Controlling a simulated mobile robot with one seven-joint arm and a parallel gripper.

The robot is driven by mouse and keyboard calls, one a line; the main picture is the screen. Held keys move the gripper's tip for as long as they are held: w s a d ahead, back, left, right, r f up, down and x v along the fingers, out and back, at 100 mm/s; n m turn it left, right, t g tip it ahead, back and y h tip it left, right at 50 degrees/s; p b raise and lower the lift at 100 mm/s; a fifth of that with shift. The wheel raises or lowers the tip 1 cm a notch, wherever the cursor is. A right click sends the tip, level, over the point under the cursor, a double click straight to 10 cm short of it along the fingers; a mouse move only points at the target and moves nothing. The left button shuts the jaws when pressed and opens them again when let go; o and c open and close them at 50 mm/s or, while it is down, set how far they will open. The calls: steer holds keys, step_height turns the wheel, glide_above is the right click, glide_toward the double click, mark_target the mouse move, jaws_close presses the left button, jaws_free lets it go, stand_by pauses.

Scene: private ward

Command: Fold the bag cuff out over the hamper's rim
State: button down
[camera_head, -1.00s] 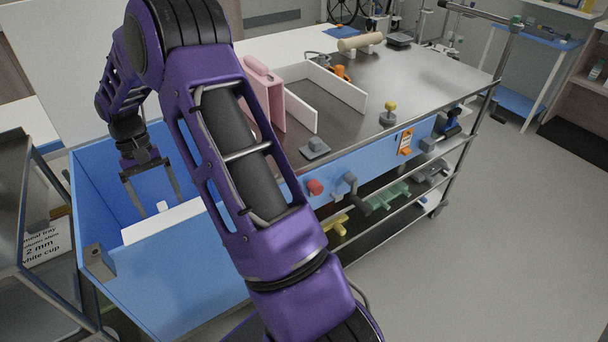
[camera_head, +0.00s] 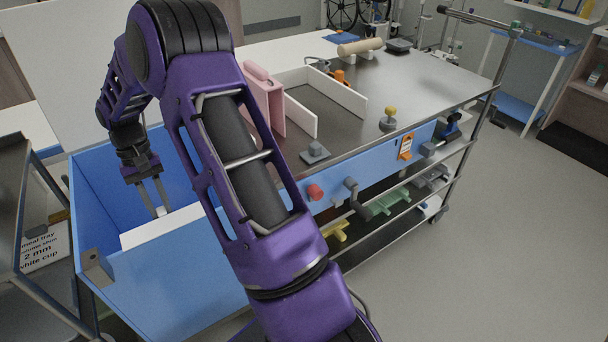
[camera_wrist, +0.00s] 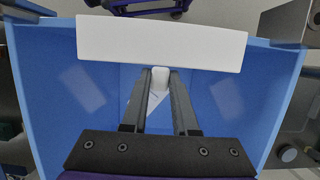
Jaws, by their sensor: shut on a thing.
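The blue hamper (camera_head: 180,285) is an open box at the left in the head view. Its blue walls also show in the wrist view (camera_wrist: 38,90). The bag cuff (camera_head: 140,234) is a white strip along the inner side of the hamper's near rim. It spans the top of the wrist view (camera_wrist: 160,42). A small white tab (camera_wrist: 159,82) sticks out from the cuff's middle into the hamper. My gripper (camera_head: 158,207) reaches down inside the hamper, its fingers shut on this tab. In the wrist view my gripper (camera_wrist: 160,76) has one finger at each side of the tab.
A steel worktop (camera_head: 430,85) adjoins the hamper on the right, with a pink upright panel (camera_head: 262,100) and a white divider (camera_head: 345,95). A grey bracket (camera_head: 96,268) sits on the hamper's left corner. A metal cart (camera_head: 15,200) stands close at the left. Floor is open at the right.

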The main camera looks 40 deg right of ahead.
steer(key=shift+s+r+t+b, duration=0.1)
steer(key=shift+t+b, duration=0.2)
steer(key=shift+b, duration=0.3)
steer(key=shift+s+r+t+b, duration=0.2)
steer(key=shift+r+t+b, duration=0.2)
steer(key=shift+t+b, duration=0.4)
steer(key=shift+s+r+t+h, duration=0.1)
steer(key=shift+r+t+h, duration=0.2)
steer(key=shift+r+t, duration=0.25)
steer(key=shift+a, duration=0.1)
steer(key=shift+s+a+r+t+h, duration=0.1)
steer(key=shift+s+r+t, duration=0.15)
steer(key=shift+t, duration=0.35)
steer(key=shift+s+d+r+t+h, duration=0.15)
steer(key=shift+r+t, duration=0.15)
steer(key=shift+t, duration=0.25)
steer(key=shift+s+a+r+t+h, duration=0.1)
steer(key=shift+s+a+r+t, duration=0.15)
steer(key=shift+t, duration=0.35)
steer(key=shift+d, duration=0.1)
steer(key=shift+w, duration=0.1)
steer(key=c, duration=1.3)
jaws_free()
